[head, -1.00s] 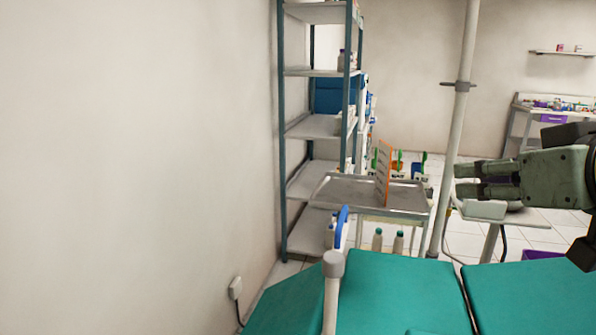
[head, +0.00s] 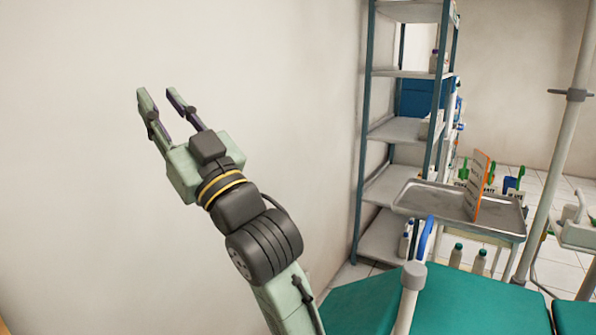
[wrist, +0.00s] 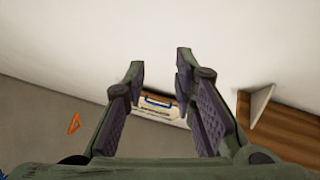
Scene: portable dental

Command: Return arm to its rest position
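My gripper (head: 164,100) is raised in front of the bare wall at the left of the head view. Its two fingers point up and are spread apart, with nothing between them. My arm comes up from the bottom edge of the head view. In the wrist view my gripper (wrist: 157,80) is also open and empty, with both fingers apart. The lower arm is cut off by the frame.
A teal dental chair (head: 455,300) lies right of my arm. Behind it stand a metal tray table (head: 411,195) with an orange-edged upright panel (head: 478,180), a tall shelf rack (head: 402,127) and a pole (head: 566,130). The left wall (head: 60,150) is bare.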

